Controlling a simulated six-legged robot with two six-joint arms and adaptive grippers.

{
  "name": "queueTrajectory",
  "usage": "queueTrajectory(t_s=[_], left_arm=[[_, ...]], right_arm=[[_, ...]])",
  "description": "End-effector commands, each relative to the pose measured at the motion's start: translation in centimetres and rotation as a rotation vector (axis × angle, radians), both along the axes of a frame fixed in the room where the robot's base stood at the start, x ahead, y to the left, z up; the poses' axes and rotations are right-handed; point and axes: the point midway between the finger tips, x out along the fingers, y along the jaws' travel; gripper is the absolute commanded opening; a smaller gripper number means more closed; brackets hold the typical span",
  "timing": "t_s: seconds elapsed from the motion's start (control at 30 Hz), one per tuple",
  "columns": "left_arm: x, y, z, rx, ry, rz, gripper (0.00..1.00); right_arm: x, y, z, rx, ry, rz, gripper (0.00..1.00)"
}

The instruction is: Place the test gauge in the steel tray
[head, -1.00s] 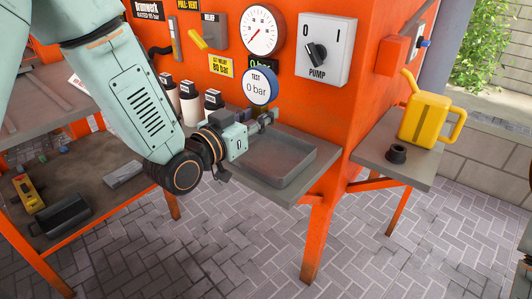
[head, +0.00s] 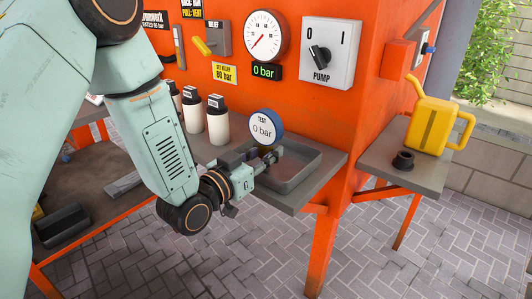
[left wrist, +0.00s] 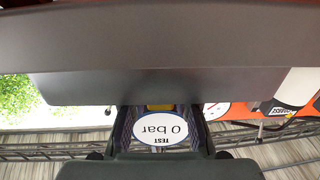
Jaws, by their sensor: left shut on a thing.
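The test gauge (head: 264,128) is a round dial with a blue rim and a white face reading "TEST 0 bar". My left gripper (head: 264,158) is shut on it and holds it upright at the back left of the steel tray. The gauge face shows upside down between the fingers in the left wrist view (left wrist: 163,133). The grey steel tray (head: 300,177) lies on a shelf in front of the orange panel. Its visible floor is bare; the gripper hides its left part. I cannot tell whether the gauge touches the tray. My right gripper is not in view.
Several white bottles with black caps (head: 217,122) stand left of the tray. The pump switch (head: 329,54) and red-needle gauge (head: 266,37) are on the panel behind. A yellow can (head: 430,123) and black ring (head: 403,160) sit on the right shelf (head: 385,180).

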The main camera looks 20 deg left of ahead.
Motion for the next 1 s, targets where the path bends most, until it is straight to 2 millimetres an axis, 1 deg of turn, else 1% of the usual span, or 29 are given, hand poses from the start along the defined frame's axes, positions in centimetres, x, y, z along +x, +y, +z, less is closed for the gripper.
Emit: queueTrajectory(t_s=[0.03, 0.07, 0.3, 0.33, 0.57, 0.7, 0.77, 1.0], left_arm=[[0.0, 0.0, -0.2, 0.001, -0.001, 0.000, 0.00], [0.0, 0.0, -0.3, 0.000, 0.001, 0.000, 0.26], [0.0, 0.0, -0.2, 0.000, 0.000, 0.000, 0.46], [0.0, 0.0, -0.2, 0.000, 0.000, 0.000, 0.48], [0.0, 0.0, -0.2, 0.000, 0.000, 0.000, 0.48], [0.0, 0.0, 0.4, 0.000, 0.000, 0.000, 0.48], [-0.6, 0.3, 0.2, -0.002, 0.004, 0.002, 0.48], [-4.1, 1.6, 0.3, -0.006, 0.004, 0.004, 0.48]], right_arm=[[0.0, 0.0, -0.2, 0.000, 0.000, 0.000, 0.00], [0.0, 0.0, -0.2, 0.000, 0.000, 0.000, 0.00], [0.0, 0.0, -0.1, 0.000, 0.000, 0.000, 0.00], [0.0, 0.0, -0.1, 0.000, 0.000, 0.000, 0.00], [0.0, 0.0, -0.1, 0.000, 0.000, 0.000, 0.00], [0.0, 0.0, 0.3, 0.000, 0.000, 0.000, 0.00], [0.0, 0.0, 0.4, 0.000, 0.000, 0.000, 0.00], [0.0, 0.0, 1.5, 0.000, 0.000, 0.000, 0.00]])
